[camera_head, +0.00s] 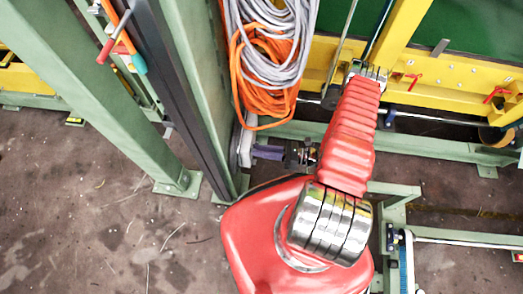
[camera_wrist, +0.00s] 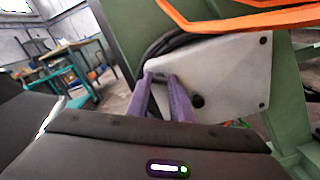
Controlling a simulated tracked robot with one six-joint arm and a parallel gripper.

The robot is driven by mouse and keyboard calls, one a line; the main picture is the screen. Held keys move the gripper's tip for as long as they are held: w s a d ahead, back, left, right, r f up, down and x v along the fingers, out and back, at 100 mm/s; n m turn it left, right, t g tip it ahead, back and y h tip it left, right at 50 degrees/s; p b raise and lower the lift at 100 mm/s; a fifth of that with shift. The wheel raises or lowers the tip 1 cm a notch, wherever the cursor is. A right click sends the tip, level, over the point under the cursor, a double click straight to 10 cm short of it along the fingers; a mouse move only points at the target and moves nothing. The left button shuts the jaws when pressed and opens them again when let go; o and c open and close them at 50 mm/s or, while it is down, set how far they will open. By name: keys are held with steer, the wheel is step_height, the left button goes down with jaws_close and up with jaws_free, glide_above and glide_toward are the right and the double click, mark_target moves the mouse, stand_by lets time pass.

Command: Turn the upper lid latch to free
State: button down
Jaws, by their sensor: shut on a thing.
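A pale grey lid (camera_wrist: 228,72) with dark round holes fills the middle right of the wrist view. In the body camera view its edge (camera_head: 246,146) shows at the foot of the green post. My gripper (camera_wrist: 161,76) has purple fingers that reach the lid's upper left part. The fingertips are shut on a small dark latch (camera_wrist: 160,78), mostly hidden between them, so its turn angle cannot be told. In the body camera view my gripper (camera_head: 256,151) points left against the lid, and the latch cannot be made out.
Orange and grey cables (camera_head: 265,60) hang just above my gripper. A green post (camera_head: 206,90) stands to the left and a yellow frame (camera_head: 420,90) at the back right. Black cable (camera_wrist: 180,45) runs behind the lid's top edge. Open floor (camera_head: 90,220) lies to the left.

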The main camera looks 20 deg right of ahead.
steer(key=m, duration=1.2)
steer(key=shift+w+d+f+m, duration=0.1)
steer(key=shift+f+m, duration=0.2)
stand_by(0.3)
steer(key=c, duration=1.6)
jaws_free()
steer(key=shift+o, duration=0.2)
steer(key=shift+r, duration=0.15)
